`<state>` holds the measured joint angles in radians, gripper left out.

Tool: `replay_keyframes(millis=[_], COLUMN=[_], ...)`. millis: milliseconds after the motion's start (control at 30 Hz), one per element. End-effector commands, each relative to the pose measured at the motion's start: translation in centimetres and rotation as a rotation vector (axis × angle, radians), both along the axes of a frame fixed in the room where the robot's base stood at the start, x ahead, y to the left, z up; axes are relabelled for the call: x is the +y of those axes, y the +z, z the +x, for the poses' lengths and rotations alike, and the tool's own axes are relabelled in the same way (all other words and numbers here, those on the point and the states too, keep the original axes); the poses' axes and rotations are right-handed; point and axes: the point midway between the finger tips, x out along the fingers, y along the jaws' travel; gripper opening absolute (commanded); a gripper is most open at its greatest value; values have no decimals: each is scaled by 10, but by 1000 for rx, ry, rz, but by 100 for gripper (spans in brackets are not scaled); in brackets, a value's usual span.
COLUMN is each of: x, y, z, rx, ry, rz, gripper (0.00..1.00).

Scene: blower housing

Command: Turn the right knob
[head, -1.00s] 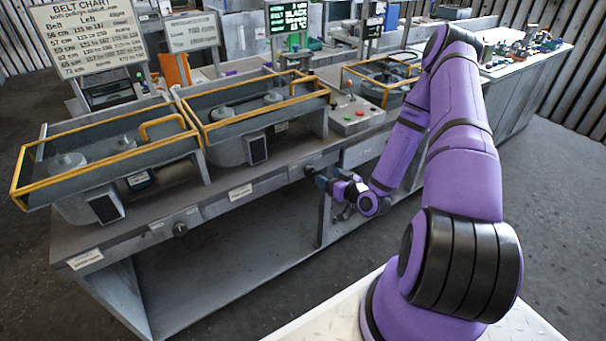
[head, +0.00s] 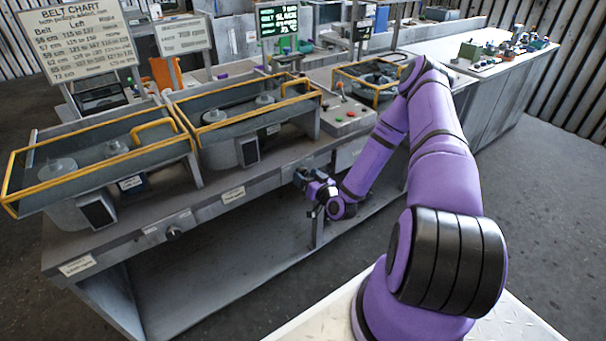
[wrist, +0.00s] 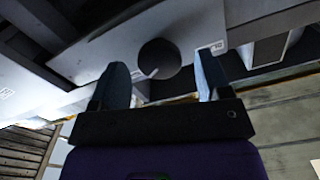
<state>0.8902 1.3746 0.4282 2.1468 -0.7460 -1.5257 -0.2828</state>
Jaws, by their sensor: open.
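The right knob (wrist: 160,58) is dark and round on the grey bench front in the wrist view. A short pale mark shows at its lower edge, a little left of its middle. My gripper (wrist: 158,72) is open, with one finger on each side of the knob in the picture. I see no contact, and the remaining depth to the knob is hard to judge. In the head view my gripper (head: 307,182) is at the bench front, largely covering the right knob. The left knob (head: 174,233) is further left on the same front.
Two yellow-railed blower housings (head: 95,165) stand on the bench (head: 205,206). A panel with small buttons (head: 345,115) is to their right. A belt chart (head: 78,40) stands behind. The bench's lower space is open, and a white label is right of the knob.

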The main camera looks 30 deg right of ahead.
Motion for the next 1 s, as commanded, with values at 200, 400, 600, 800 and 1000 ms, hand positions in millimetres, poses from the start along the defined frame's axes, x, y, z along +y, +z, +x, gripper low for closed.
replay_keyframes(millis=[200,400,600,800,1000], x=[0,1,1,1,0], y=[0,0,0,0,0], z=[19,23,22,22,22], rx=[0,0,0,0,1], ry=[0,0,0,0,-1], rz=[-1,0,0,0,15], gripper=[71,71,57,21,22])
